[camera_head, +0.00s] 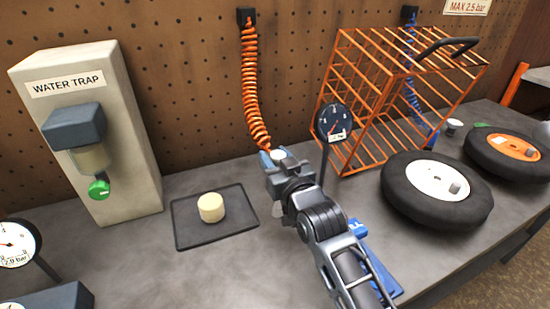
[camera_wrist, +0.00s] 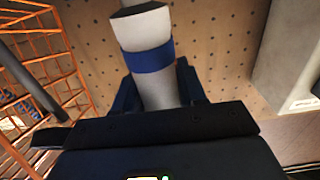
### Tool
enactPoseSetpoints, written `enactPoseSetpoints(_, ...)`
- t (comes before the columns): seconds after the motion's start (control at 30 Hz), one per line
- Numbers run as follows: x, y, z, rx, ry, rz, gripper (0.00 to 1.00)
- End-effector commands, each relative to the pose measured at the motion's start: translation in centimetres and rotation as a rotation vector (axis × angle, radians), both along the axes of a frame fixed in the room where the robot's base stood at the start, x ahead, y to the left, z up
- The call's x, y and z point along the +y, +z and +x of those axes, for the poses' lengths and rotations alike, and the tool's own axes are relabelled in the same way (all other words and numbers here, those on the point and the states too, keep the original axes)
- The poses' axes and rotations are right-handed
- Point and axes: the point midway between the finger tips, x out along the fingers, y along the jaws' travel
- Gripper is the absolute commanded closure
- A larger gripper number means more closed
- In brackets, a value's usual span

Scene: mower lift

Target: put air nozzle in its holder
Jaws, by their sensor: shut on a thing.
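The air nozzle (camera_wrist: 153,60) is a pale grey cylinder with a blue band, seen close up in the wrist view. My gripper (camera_wrist: 158,85) is shut around its lower part. In the head view my gripper (camera_head: 275,162) is at mid-bench, near the lower end of an orange coiled hose (camera_head: 252,90), and the nozzle's pale top (camera_head: 279,153) shows between the fingers. The gripper hides most of the nozzle. I cannot pick out its holder for certain; a blue piece (camera_head: 378,265) on the bench is partly hidden by my arm.
A dark tray (camera_head: 184,230) bears a cream cylinder (camera_head: 211,207). The water trap (camera_head: 88,130) stands left. A dial gauge (camera_head: 334,122) stands right of my gripper, before an orange wire cage (camera_head: 365,100). Two wheels (camera_head: 400,190) lie at right. Bare bench (camera_head: 150,262) shows front left.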

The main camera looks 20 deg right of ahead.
Motion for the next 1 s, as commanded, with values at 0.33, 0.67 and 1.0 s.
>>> enactPoseSetpoints(0.33, 0.0, -0.7, 0.0, 0.0, 0.0, 0.0, 0.93)
enactPoseSetpoints(0.67, 0.0, -1.1, 0.0, 0.0, 0.0, 0.0, 0.57)
enactPoseSetpoints(1.0, 0.0, -1.1, -0.1, 0.001, 0.0, 0.0, 0.49)
